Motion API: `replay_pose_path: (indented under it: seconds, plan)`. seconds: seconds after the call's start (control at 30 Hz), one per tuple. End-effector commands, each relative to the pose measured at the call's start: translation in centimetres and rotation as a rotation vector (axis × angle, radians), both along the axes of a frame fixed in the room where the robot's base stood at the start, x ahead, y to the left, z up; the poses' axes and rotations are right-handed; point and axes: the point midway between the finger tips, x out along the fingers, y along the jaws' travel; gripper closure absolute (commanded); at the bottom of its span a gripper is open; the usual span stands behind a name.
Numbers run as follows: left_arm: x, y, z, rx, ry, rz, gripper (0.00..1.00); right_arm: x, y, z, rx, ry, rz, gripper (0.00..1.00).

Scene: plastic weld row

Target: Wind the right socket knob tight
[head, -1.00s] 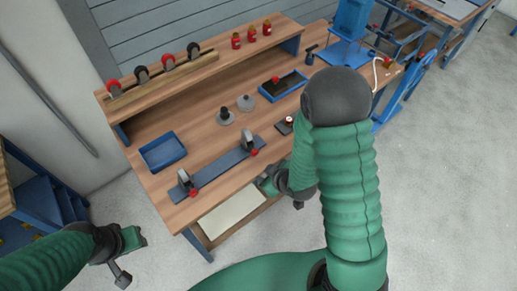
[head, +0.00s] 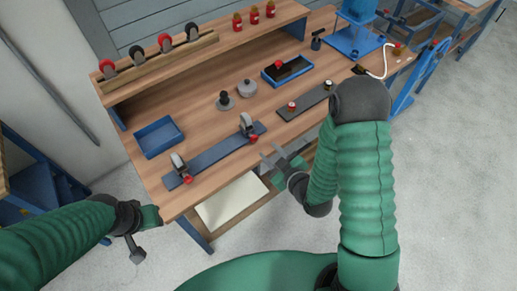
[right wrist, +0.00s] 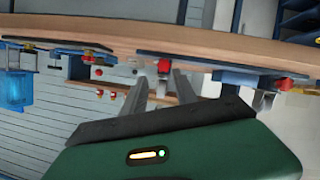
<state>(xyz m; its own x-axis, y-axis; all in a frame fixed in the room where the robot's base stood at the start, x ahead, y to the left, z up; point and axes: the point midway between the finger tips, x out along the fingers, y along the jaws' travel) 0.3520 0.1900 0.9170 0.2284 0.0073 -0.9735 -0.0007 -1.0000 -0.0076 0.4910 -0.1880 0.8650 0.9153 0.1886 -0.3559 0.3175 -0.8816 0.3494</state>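A long blue-grey bar (head: 215,157) lies along the bench's front edge and carries two upright grey holders, each with a red knob at its front. The right red knob (head: 254,137) is below the right holder (head: 246,122). The left red knob (head: 187,180) is by the left holder. My right gripper (head: 271,155) is open and empty, just off the bench edge near the right knob. In the right wrist view, that knob (right wrist: 164,66) shows between the spread fingers (right wrist: 158,92), apart from them. My left gripper (head: 147,232) hangs left of the bench; its opening is unclear.
Behind are a blue tray (head: 158,137), a dark-filled tray (head: 287,70) and two grey round pieces (head: 247,88). A blue press (head: 352,37) stands at the right. A white panel (head: 231,200) lies below the bench.

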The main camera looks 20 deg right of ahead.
Motion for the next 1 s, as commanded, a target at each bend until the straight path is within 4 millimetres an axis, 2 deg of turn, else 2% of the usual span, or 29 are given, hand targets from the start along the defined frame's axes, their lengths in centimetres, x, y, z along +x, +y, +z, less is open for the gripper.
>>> replay_pose_path:
  seconds: [0.03,0.13,0.2,0.3,0.47,0.7,1.0]
  plan:
    - [0.0,0.0,-1.7,0.000,0.001,0.000,0.65,0.8,0.3,-1.0,0.000,-0.006,0.003,0.65]
    - [0.0,0.0,-1.9,0.000,0.000,0.000,0.65,3.4,1.0,-1.5,0.000,-0.004,0.003,0.65]
    - [0.0,0.0,-1.3,0.000,0.000,0.000,0.65,4.9,1.4,-1.7,-0.001,-0.001,0.003,0.65]
    - [0.0,0.0,-1.3,0.000,-0.001,0.001,0.65,6.5,1.6,-2.4,0.000,-0.001,0.002,0.65]
    - [0.0,0.0,-1.3,0.000,-0.001,0.001,0.65,7.8,1.7,-2.9,0.001,0.000,0.001,0.65]
    - [0.0,0.0,-1.3,0.000,0.000,0.000,0.65,7.9,1.8,-3.0,0.001,0.001,0.001,0.65]
    - [0.0,0.0,-1.3,0.000,0.000,0.001,0.65,7.9,1.8,-2.9,0.001,-0.002,0.001,1.00]
